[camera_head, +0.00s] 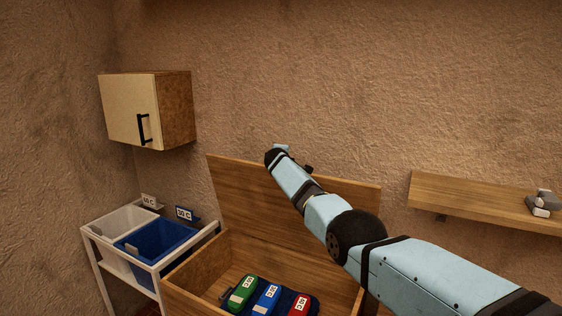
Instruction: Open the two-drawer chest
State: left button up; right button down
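A wooden chest (195,272) stands at the bottom middle, with its front cut off by the frame edge. A broad wooden panel (245,205), which looks like its raised lid, stands upright at its back. No drawers show in this view. Inside the chest lie a green item (243,292), a blue item (266,298) and a red item (299,305), each with a white label. My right arm reaches in from the lower right across the panel. My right gripper (281,151) is at its far end, near the panel's top edge; its fingers are mostly hidden. My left gripper is out of view.
A white rack (158,267) holding a white bin (118,226) and a blue bin (160,240) stands left of the chest. A closed wall cabinet (128,108) with a black handle hangs above. A wooden shelf (470,203) at right carries a grey object (542,203).

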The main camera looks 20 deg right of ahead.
jog(key=shift+d+r, duration=0.2)
jog(key=c, duration=1.1)
grip_release()
jog(key=shift+f, duration=0.1)
jog(key=shift+a, duration=0.1)
jog(key=p+v, duration=0.1)
jog(key=v, duration=1.2)
jog(key=shift+s+p, duration=0.3)
jog(key=shift+s, duration=0.05)
jog(key=shift+a, duration=0.1)
